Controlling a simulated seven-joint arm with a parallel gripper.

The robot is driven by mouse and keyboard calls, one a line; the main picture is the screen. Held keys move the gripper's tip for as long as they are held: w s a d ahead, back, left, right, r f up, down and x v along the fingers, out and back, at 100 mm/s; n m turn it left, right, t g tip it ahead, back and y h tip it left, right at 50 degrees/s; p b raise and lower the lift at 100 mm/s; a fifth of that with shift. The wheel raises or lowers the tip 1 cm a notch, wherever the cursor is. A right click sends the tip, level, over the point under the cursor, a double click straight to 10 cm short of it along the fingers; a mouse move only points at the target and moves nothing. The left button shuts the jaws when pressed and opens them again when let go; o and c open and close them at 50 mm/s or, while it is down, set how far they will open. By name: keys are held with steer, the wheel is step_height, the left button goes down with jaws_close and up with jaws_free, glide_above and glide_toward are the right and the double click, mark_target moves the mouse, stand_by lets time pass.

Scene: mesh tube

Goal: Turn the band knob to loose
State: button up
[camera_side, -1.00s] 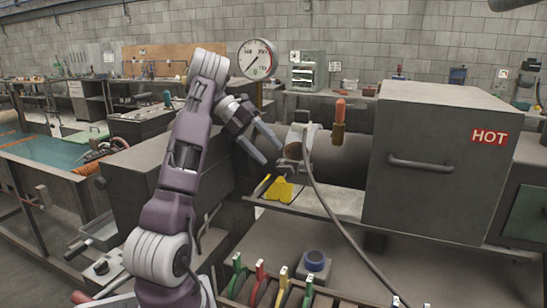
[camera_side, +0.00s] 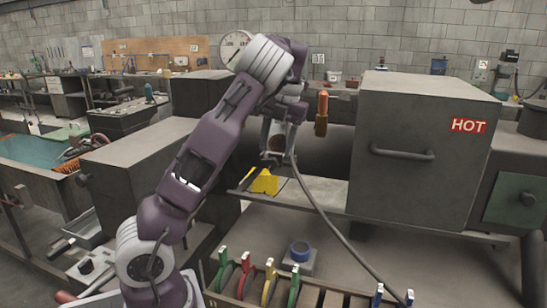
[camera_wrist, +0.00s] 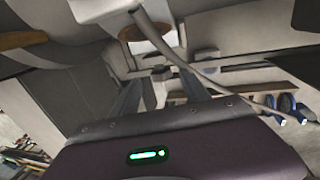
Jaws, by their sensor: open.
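My gripper (camera_side: 270,138) is open, in front of a pale tool head with a brown round end (camera_side: 277,142) and a grey cable (camera_side: 318,210). In the wrist view my two fingers (camera_wrist: 165,92) point up toward the pale head (camera_wrist: 105,10), its brown end (camera_wrist: 145,33) and the cable (camera_wrist: 190,65). Nothing shows between the fingers; I cannot tell if they touch the head. No knob is clearly marked as the band knob. A dark knob (camera_side: 85,266) is at lower left, and another (camera_side: 527,198) is on the green panel at right.
A grey box marked HOT (camera_side: 425,150) stands right of my gripper. An orange-handled tool (camera_side: 322,113) is upright beside it. A yellow piece (camera_side: 264,182) lies on the shelf below. Coloured levers (camera_side: 268,283) and a blue ring (camera_side: 299,250) are lower in front.

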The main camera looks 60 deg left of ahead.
mark_target(270, 157)
steer(key=x, duration=0.3)
steer(key=shift+f, duration=0.4)
steer(key=shift+c, duration=0.2)
jaws_close()
steer(key=shift+s+h, duration=0.1)
steer(key=shift+h, duration=0.2)
steer(key=t+h, duration=0.2)
steer(key=a+t+h, duration=0.1)
steer(key=t, duration=0.1)
steer(key=shift+s+h, duration=0.3)
steer(key=shift+s, duration=0.1)
steer(key=shift+s+a+f+t+h, duration=0.1)
steer(key=shift+f+t+h, duration=0.05)
steer(key=shift+t+h, duration=0.75)
steer(key=shift+s+a+f+t+h, duration=0.1)
steer(key=shift+f+t+h, duration=0.05)
steer(key=shift+t+h, duration=0.75)
